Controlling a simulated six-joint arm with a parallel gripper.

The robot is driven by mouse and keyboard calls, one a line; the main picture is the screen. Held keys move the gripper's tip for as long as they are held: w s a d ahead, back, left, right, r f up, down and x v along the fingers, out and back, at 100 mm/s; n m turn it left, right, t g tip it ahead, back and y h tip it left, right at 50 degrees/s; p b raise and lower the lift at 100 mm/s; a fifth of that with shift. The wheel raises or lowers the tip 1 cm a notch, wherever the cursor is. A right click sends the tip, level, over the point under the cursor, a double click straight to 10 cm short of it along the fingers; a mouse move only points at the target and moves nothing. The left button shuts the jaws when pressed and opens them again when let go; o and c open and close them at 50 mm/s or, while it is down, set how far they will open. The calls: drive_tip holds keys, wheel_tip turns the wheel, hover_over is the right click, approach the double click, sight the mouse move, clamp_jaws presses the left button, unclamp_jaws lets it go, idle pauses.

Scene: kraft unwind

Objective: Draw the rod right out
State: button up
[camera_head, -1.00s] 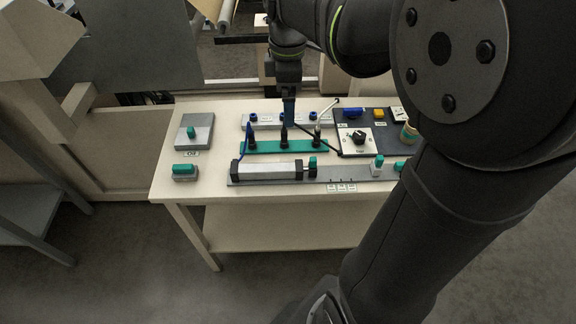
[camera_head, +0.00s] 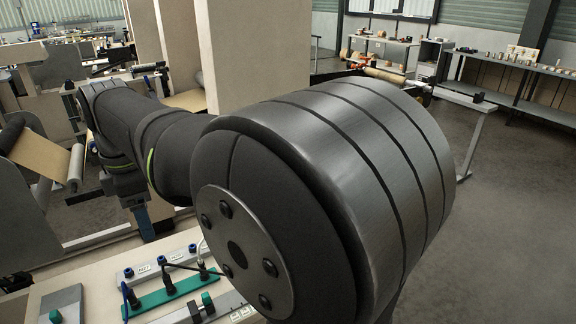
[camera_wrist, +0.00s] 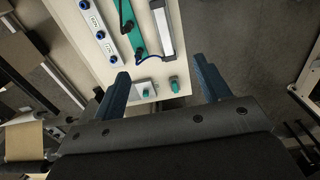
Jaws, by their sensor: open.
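A grey cylinder with black end caps lies on the bench. In the head view only its black end (camera_head: 193,312) shows at the bottom edge, beside the green rod end (camera_head: 207,300). In the wrist view the cylinder's pale body (camera_wrist: 162,28) runs up to the top edge, and the rod end is out of frame. My gripper (camera_wrist: 163,82) is open and empty, its two blue fingers wide apart above the bench's end. In the head view my gripper (camera_head: 146,222) points down beyond the white strip, apart from the rod.
A green strip (camera_head: 150,302) with black plugs and a cable lies beside a white strip (camera_head: 134,270) with blue knobs. A grey plate (camera_head: 66,300) with a green knob stands at left. My arm hides the bench's right part. Open floor (camera_head: 500,200) lies at right.

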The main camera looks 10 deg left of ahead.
drive_tip(key=c, duration=0.4)
drive_tip(key=shift+w+d+f, duration=0.15)
drive_tip(key=shift+w+f, duration=0.1)
drive_tip(key=shift+f, duration=0.1)
drive_tip(key=shift+c, duration=0.8)
drive_tip(key=g+y, duration=0.3)
approach(207, 294)
drive_tip(key=x, duration=0.9)
drive_tip(key=shift+s+f, duration=0.15)
drive_tip(key=shift+f, duration=0.2)
clamp_jaws()
